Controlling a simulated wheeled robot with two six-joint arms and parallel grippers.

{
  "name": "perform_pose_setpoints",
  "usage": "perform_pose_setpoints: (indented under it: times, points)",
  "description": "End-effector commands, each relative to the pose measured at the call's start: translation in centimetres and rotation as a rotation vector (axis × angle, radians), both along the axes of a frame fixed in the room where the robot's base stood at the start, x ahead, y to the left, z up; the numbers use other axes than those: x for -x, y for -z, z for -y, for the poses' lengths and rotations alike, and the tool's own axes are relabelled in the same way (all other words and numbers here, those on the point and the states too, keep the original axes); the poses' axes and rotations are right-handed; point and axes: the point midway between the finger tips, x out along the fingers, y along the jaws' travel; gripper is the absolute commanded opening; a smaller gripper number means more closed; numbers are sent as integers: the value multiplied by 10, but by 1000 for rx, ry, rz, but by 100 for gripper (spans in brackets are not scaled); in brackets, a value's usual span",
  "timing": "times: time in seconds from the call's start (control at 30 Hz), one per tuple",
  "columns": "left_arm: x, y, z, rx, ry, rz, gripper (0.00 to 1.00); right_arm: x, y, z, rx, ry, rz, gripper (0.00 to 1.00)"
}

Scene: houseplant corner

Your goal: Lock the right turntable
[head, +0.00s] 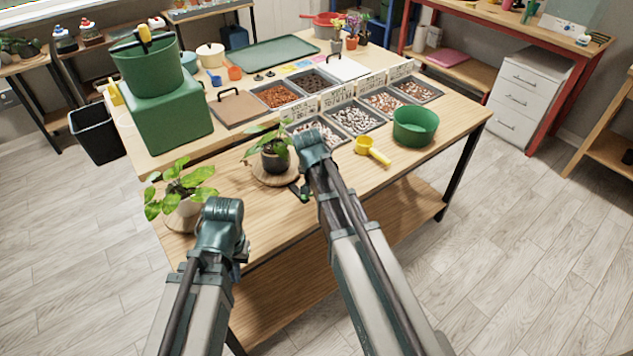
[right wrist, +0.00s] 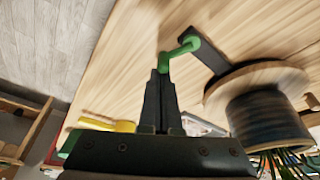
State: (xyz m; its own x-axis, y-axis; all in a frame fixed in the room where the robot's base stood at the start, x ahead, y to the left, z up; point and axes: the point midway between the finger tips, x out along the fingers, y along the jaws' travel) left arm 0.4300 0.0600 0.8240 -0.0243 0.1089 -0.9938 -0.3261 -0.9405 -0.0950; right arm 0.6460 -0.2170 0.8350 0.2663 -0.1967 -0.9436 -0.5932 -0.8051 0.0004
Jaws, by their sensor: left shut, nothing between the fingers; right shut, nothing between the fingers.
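The right turntable (head: 262,179) is a round wooden disc on the table's front edge, bearing a dark pot (head: 274,160) with a leafy plant. In the right wrist view, its disc (right wrist: 225,88) has a dark bracket (right wrist: 203,50) beside it, with a green lever (right wrist: 180,48) at the bracket's end. My right gripper (right wrist: 161,74) is shut and empty, its fingertips at the lever's free end; I cannot tell whether they touch. My left gripper (head: 238,262) is shut, mostly hidden by its wrist, in front of the left turntable (head: 178,226), which bears a white pot with a plant.
A yellow scoop (head: 370,150) and a green bowl (head: 415,126) stand right of my right wrist. Trays of pebbles (head: 354,118) lie behind. A big green box (head: 170,122) stands at the back left. Some tabletop between the two turntables is clear.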

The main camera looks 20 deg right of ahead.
Motion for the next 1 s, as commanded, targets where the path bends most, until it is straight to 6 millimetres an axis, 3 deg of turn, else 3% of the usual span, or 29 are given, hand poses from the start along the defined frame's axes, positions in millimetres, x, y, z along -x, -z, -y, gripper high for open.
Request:
perform_pose_setpoints:
  times: [0.7, 0.83, 1.0]
  points:
    - [0, 0, 0, 0, 0, 0, 0, 27, 0, -6, 0, 655, 0, 0]
    - [0, 0, 0, 0, 0, 0, 0, 31, 0, -9, 0, 746, 0, 0]
    - [0, 0, 0, 0, 0, 0, 0, 31, 0, -8, 0, 738, 1, 0]
